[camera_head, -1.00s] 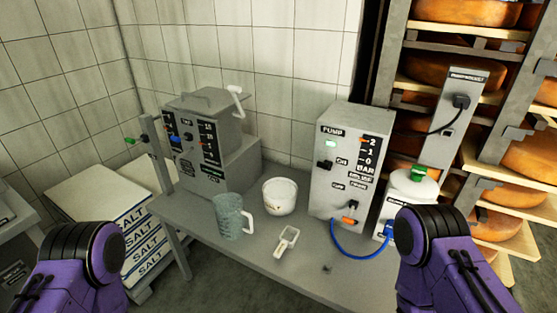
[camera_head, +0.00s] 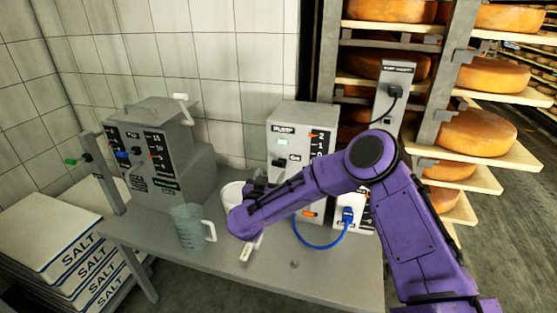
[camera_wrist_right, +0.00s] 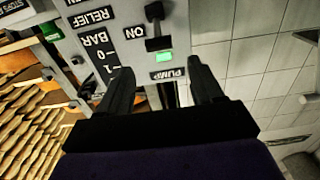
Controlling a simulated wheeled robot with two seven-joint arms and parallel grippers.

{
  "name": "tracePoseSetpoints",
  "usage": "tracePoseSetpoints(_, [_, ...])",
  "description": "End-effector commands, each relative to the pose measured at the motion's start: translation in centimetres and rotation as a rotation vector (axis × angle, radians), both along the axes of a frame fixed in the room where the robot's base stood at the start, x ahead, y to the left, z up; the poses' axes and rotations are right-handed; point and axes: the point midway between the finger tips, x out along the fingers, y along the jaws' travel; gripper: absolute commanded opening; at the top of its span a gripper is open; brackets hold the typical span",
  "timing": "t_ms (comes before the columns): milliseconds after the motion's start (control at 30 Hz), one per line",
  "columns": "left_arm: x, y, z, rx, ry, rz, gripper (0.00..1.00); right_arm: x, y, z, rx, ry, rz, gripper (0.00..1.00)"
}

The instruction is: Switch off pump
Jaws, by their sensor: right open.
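The pump (camera_head: 302,118) is a grey box on the table, with a lit green lamp (camera_head: 283,142) and a black lever switch (camera_head: 278,162) beside the ON label. In the right wrist view, which is turned upside down, the switch (camera_wrist_right: 157,42), green lamp (camera_wrist_right: 165,57) and PUMP label (camera_wrist_right: 168,74) show beyond the fingers. My right gripper (camera_wrist_right: 160,72) is open and empty, facing the front of the pump. Its fingertips appear short of the switch; contact cannot be told. My right forearm hides the lower pump front in the head view. My left gripper is not in view.
A jug (camera_head: 188,227), a white tub (camera_head: 232,194) and a scoop (camera_head: 248,250) are close to my right forearm. A blue hose (camera_head: 318,246) loops at the pump's foot. Another grey machine (camera_head: 155,150) stands left. Cheese shelves (camera_head: 480,125) rise at the right.

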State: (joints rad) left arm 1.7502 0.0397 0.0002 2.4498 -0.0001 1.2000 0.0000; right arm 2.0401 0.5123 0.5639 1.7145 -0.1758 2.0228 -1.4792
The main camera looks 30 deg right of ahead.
Motion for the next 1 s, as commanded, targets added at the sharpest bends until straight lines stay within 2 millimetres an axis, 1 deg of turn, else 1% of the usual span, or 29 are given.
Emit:
tracePoseSetpoints(33, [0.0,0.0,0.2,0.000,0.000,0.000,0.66,0.3,-0.6,0.3,-0.003,0.000,-0.012,0.66])
tracePoseSetpoints(167, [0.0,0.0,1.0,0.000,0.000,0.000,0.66,1.8,-2.6,0.4,-0.003,0.002,-0.015,0.66])
tracePoseSetpoints(300, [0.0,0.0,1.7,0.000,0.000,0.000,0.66,3.9,-5.0,0.3,-0.005,0.004,-0.011,0.66])
tracePoseSetpoints(400, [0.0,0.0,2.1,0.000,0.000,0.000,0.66,5.2,-6.5,0.2,-0.007,0.005,-0.010,0.66])
tracePoseSetpoints(500, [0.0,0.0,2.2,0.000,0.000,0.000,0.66,6.1,-7.4,0.2,-0.006,0.004,-0.007,0.66])
tracePoseSetpoints(600, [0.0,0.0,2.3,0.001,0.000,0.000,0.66,6.6,-7.9,0.1,-0.007,0.005,-0.005,0.66])
tracePoseSetpoints(833, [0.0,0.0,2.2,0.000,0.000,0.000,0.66,6.7,-7.9,0.0,-0.007,0.005,-0.003,0.66])
tracePoseSetpoints(867, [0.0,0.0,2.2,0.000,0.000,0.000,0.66,6.7,-7.9,0.0,-0.007,0.005,-0.003,0.63])
tracePoseSetpoints(900, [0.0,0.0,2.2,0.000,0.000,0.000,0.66,6.7,-7.9,0.0,-0.007,0.005,-0.003,0.50])
tracePoseSetpoints(967, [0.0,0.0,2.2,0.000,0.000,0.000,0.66,6.7,-7.9,0.0,-0.007,0.005,-0.003,0.30])
tracePoseSetpoints(1000, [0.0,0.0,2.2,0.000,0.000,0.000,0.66,6.7,-7.9,0.0,-0.007,0.005,-0.003,0.17])
